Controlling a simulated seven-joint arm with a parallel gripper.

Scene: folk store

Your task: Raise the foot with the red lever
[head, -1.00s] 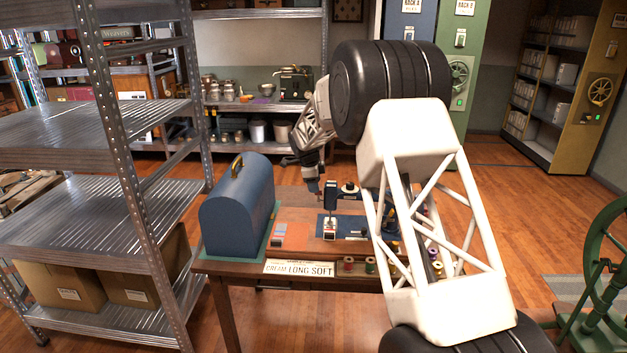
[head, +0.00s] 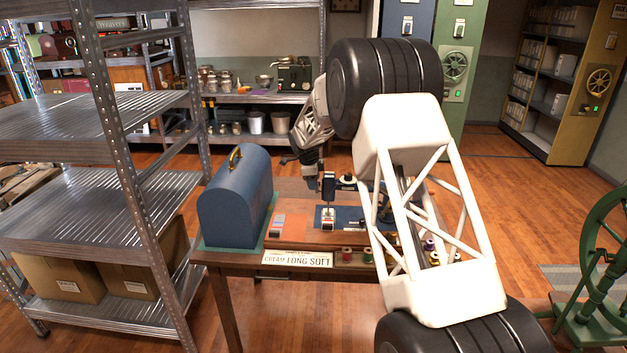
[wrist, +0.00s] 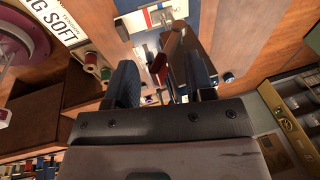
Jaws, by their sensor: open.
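A small dark sewing machine (head: 328,188) stands on the table, partly hidden behind my arm in the head view. A white patch with a red band (head: 328,222) lies under its needle end and also shows in the wrist view (wrist: 160,14). A small dark red piece, apparently the red lever (wrist: 158,66), shows between my fingers in the wrist view. My gripper (wrist: 160,82) is open, with one finger on each side of that piece; contact cannot be told. In the head view my gripper (head: 312,178) is just behind and left of the machine head. The foot itself is not clear.
A blue domed case (head: 235,205) stands left of the machine on the table (head: 225,262). Thread spools (head: 347,254) and a sign (head: 297,259) line the front edge. A metal shelf (head: 100,215) is at left, a green wheel (head: 600,250) at right.

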